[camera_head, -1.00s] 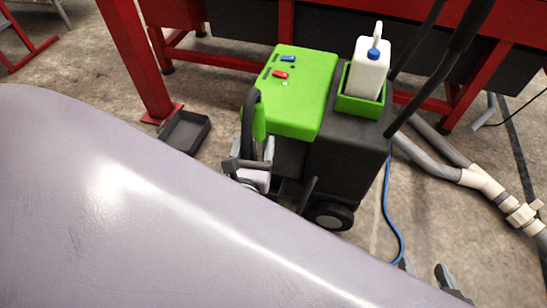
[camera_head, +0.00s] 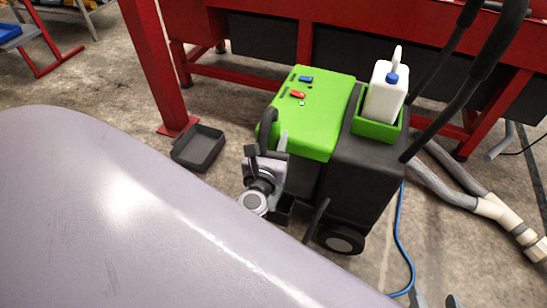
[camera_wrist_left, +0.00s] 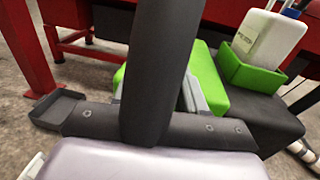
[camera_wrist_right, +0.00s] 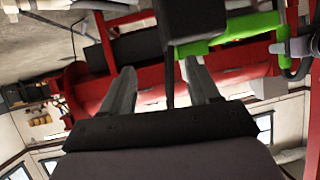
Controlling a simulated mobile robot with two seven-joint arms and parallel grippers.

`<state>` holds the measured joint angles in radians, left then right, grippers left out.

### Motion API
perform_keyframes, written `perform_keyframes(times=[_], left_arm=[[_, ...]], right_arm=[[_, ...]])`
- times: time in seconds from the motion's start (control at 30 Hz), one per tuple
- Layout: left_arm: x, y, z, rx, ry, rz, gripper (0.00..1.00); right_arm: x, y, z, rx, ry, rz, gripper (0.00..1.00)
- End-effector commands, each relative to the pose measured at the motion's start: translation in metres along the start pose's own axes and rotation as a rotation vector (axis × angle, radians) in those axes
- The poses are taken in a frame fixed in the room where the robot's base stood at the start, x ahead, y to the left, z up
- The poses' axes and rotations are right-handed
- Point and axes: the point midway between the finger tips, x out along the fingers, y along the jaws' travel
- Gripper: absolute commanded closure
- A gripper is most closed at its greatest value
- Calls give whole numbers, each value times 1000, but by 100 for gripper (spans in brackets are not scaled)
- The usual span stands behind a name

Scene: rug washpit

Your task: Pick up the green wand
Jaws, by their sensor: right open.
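The green wand is hard to single out. A dark curved part (camera_head: 266,128), possibly its handle or hose, stands at the front left corner of the green and black machine (camera_head: 318,105). My left gripper (camera_head: 276,150) is beside that part, and its fingertips are mostly hidden. In the left wrist view, a thick black tube (camera_wrist_left: 158,65) crosses before the palm and hides one finger, so I cannot tell if it is gripped. My right gripper (camera_wrist_right: 160,80) is open and shows a green bar (camera_wrist_right: 235,35) beyond its fingers. Its tips peek in at the head view's lower edge.
A white jug (camera_head: 385,98) sits in the machine's green holder. A dark tray (camera_head: 198,148) lies on the floor to the left. A red frame (camera_head: 155,65) stands behind. A blue cable (camera_head: 398,235) and grey pipes (camera_head: 455,190) lie at the right.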

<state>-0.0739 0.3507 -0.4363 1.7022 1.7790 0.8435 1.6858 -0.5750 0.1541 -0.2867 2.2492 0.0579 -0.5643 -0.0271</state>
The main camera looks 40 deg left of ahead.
Motion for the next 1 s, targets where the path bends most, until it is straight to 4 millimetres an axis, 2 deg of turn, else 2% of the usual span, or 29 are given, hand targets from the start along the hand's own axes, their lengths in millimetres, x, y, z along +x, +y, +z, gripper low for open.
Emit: perform_keyframes(times=[0.03, 0.07, 0.43, 0.57, 0.67, 0.8, 0.9, 1.0], left_arm=[[0, 0, 0, -1, 0, 0, 92], [0, 0, 0, -1, 0, 0, 100], [0, 0, 3, -2, -3, 0, 100], [0, 0, 12, -4, -4, 1, 100], [0, 0, 25, -5, -5, 2, 100], [0, 0, 54, -7, -5, 1, 100], [0, 0, 84, -7, -6, 2, 100], [0, 0, 114, -8, -7, 0, 100]], right_arm=[[0, 0, 0, 0, 0, 0, 39], [0, 0, 0, 0, 0, 0, 39], [-1, 0, -2, -1, 1, 0, 39], [-3, 0, -6, -6, 2, 5, 39], [-5, 3, -11, -18, 3, 15, 39], [-11, 8, -12, -25, -17, 34, 39], [-17, 19, 8, -1, -77, 63, 39], [-22, 26, 13, 16, -106, 81, 39]])
